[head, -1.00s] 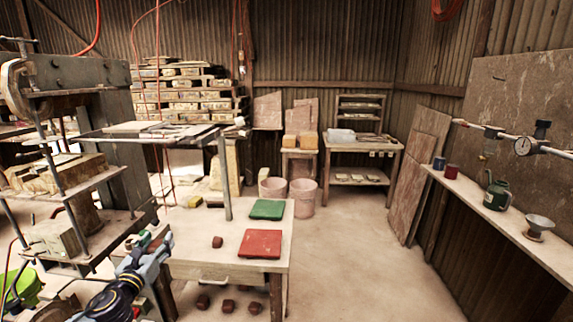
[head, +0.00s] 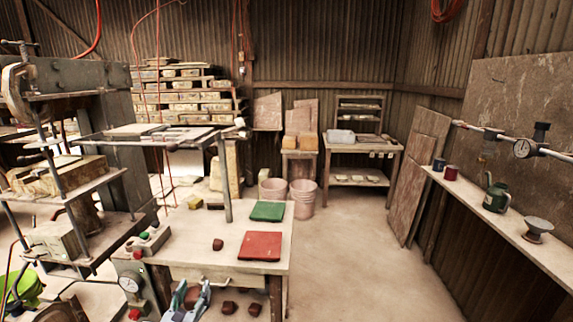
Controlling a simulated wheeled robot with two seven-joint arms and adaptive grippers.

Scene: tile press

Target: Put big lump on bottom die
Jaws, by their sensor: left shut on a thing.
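My left gripper (head: 186,304) is low at the bottom edge, in front of the table, shut on a dark red-brown lump (head: 192,296) that its fingers partly hide. Two similar lumps, one (head: 228,308) and another (head: 254,309), lie low to its right. A smaller-looking lump (head: 218,244) rests on the table top. The press (head: 92,90) stands at the left with stacked plates and pale blocks. A pale block (head: 55,240) sits low in it; I cannot tell for sure which part is the bottom die. My right gripper is not in view.
The table (head: 205,262) holds a green tile (head: 267,211), a red tile (head: 260,245) and a button box (head: 152,243). A gauge (head: 130,283) is left of my gripper. Pink buckets (head: 303,198) stand behind. The floor (head: 370,260) at right is clear.

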